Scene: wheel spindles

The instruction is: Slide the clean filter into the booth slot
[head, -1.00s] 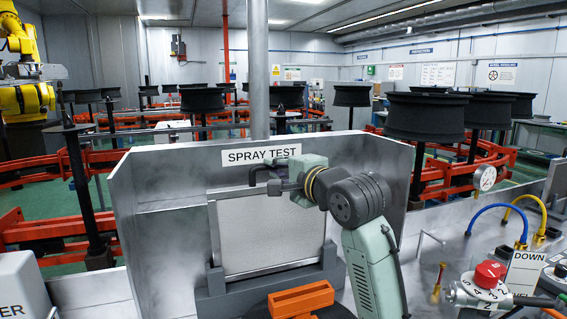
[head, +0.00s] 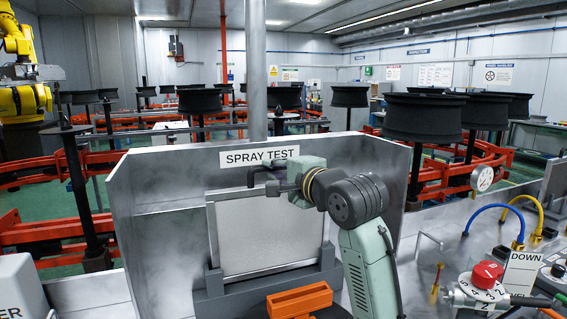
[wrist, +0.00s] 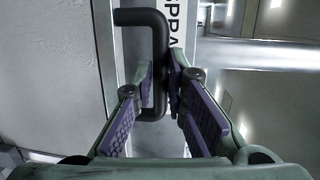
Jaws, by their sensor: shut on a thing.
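The clean filter (head: 265,235), a pale grey framed panel, stands upright in the spray test booth (head: 150,215). Its lower edge lies at a dark grey slotted holder (head: 212,283), between two short uprights; I cannot tell how deep it sits. My gripper (head: 274,187) is at the filter's top edge, shut on the black handle (head: 255,172). In the wrist view the handle (wrist: 157,50) passes between the purple-padded fingers (wrist: 162,88), and the filter face (wrist: 50,70) fills the left.
An orange block (head: 300,300) stands just in front of the holder. The booth's metal walls rise at left and behind, under a SPRAY TEST sign (head: 259,156). At right are a red-knobbed dial (head: 487,275), hoses and a gauge (head: 483,179).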

